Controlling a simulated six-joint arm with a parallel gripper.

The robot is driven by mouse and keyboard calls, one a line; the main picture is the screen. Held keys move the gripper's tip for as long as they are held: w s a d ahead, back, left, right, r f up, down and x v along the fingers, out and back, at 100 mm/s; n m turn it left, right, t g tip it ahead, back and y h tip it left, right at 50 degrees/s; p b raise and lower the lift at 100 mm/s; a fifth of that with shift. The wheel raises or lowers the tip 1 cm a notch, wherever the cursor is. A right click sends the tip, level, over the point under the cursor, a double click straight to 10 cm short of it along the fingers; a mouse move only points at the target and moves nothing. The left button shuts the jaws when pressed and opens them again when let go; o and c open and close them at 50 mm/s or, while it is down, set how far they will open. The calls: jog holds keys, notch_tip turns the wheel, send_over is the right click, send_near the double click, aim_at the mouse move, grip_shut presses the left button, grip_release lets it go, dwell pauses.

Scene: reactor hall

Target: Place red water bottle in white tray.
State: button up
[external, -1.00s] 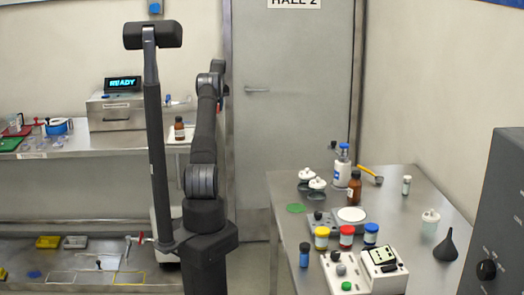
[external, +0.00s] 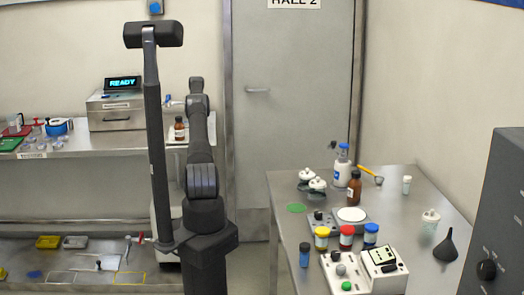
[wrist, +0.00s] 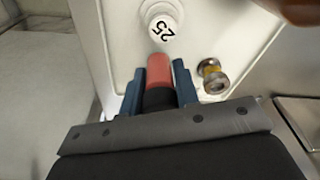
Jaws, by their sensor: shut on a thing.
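My gripper (wrist: 160,98) shows in the wrist view with its blue fingers closed on the red water bottle (wrist: 159,70), a red cylinder with a black section between the fingers. The white tray (wrist: 122,30) fills much of the wrist view beyond the bottle. The red bottle's far end overlaps the tray floor in the picture; I cannot tell if it touches. In the external view the white tray (external: 173,138) is on the left bench, partly behind my arm. My gripper and the red bottle are hidden there.
A white round piece marked 25 (wrist: 162,25) and a small metal-and-yellow fitting (wrist: 212,75) are in the tray. A brown bottle (external: 179,128) stands at the tray in the external view. The instrument box (external: 115,112) is left of it. The right table (external: 425,262) holds several jars and devices.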

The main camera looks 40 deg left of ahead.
jog(key=shift+f, duration=0.95)
jog(key=shift+f, duration=0.1)
jog(key=o, duration=1)
jog(key=shift+c, duration=0.2)
notch_tip(320, 180, up, 12)
jog(key=d, duration=0.1)
jog(key=shift+s+d, duration=0.3)
jog(key=shift+d, duration=0.05)
